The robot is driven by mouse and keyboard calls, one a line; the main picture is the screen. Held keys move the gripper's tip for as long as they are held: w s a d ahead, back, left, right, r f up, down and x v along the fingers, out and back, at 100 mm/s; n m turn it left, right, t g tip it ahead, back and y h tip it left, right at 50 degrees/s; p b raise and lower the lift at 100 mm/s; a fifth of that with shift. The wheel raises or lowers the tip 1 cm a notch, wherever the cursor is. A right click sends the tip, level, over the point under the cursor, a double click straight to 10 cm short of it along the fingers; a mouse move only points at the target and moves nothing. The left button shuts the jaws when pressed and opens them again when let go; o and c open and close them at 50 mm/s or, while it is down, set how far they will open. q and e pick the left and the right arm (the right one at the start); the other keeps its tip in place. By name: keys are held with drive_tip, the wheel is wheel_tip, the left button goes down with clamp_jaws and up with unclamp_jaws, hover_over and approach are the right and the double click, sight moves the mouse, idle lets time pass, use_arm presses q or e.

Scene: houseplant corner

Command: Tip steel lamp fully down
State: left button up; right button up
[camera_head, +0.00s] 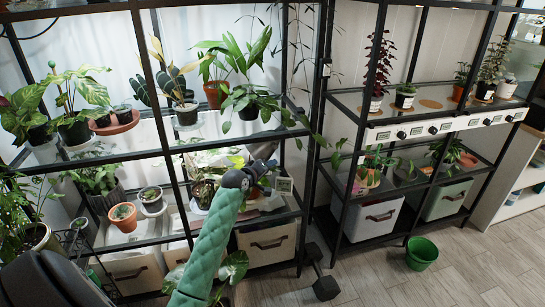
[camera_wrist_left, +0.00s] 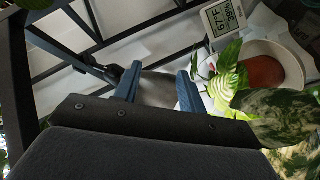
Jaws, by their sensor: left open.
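My left gripper (camera_head: 262,168) reaches into the left shelf unit, at the end of my green-sleeved arm. In the left wrist view its two blue fingers (camera_wrist_left: 160,82) are apart, so it is open. A grey rounded, steel-looking surface (camera_wrist_left: 160,90) shows between and beyond the fingers; it looks like part of the steel lamp. I cannot tell whether the fingers touch it. In the head view a grey shape (camera_head: 263,149) just above the gripper may be the lamp's head. The lamp's tilt and base are hidden. My right gripper is not in view.
A small thermometer display (camera_wrist_left: 222,20) and a leafy plant (camera_wrist_left: 228,80) stand close to the right finger. Potted plants crowd the shelves. Storage boxes (camera_head: 268,245) sit below. A dumbbell (camera_head: 322,280) and a green pot (camera_head: 421,253) are on the otherwise clear floor at right.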

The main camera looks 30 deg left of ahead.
sight(275, 148)
use_arm(q)
drive_tip(key=shift+w+a+r+n+t+y, duration=0.3)
drive_tip(key=shift+w+r+n+t, duration=0.35)
drive_tip(key=shift+w+n, duration=0.65)
drive_tip(key=shift+w+a+r+n+t+y, duration=0.25)
drive_tip(key=shift+w+r+n+t, duration=0.4)
drive_tip(key=shift+w+n, duration=0.65)
drive_tip(key=shift+w+a+r+n+t+y, duration=0.15)
drive_tip(key=shift+w+a+r+n+t, duration=0.25)
drive_tip(key=shift+w+r+n, duration=0.7)
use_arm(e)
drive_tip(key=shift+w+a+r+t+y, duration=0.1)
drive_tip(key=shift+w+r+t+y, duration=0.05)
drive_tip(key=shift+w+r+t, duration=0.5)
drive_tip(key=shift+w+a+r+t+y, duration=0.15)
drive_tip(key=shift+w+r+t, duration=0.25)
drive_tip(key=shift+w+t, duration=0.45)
use_arm(q)
drive_tip(key=shift+w+f, duration=0.2)
drive_tip(key=shift+w, duration=0.1)
drive_tip(key=shift+c, duration=0.4)
drive_tip(key=shift+d, duration=0.1)
clamp_jaws()
